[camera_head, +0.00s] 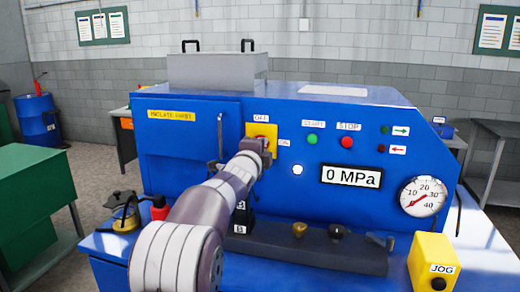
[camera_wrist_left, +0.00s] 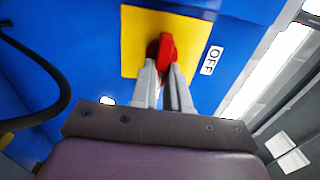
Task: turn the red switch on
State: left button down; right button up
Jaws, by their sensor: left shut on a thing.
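The red switch (camera_wrist_left: 167,50) sits on a yellow plate (camera_wrist_left: 130,35) on the blue machine's front, with a white OFF label beside it. In the head view the yellow plate (camera_head: 251,131) shows, with OFF above it and ON to its right; the switch there is mostly hidden by my left gripper. My left gripper (camera_head: 262,148) reaches the switch, and in the left wrist view its fingers (camera_wrist_left: 165,72) are closed on the red handle. The handle lies roughly along the direction of the fingers. My right gripper is not in view.
Green START (camera_head: 312,139) and red STOP (camera_head: 347,142) buttons are right of the switch. A door handle (camera_head: 220,137) stands close left of my gripper. A yellow JOG box (camera_head: 434,262) is front right.

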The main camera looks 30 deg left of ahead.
pick_arm(q)
jog(key=shift+f, duration=0.4)
jog(key=c, duration=1.1)
grip_release()
jog(key=shift+d, duration=0.1)
jog(key=shift+d+r, duration=0.15)
jog(key=shift+r, duration=0.15)
jog(key=b+v, duration=0.3)
jog(key=v, duration=1)
jog(key=shift+w, duration=0.1)
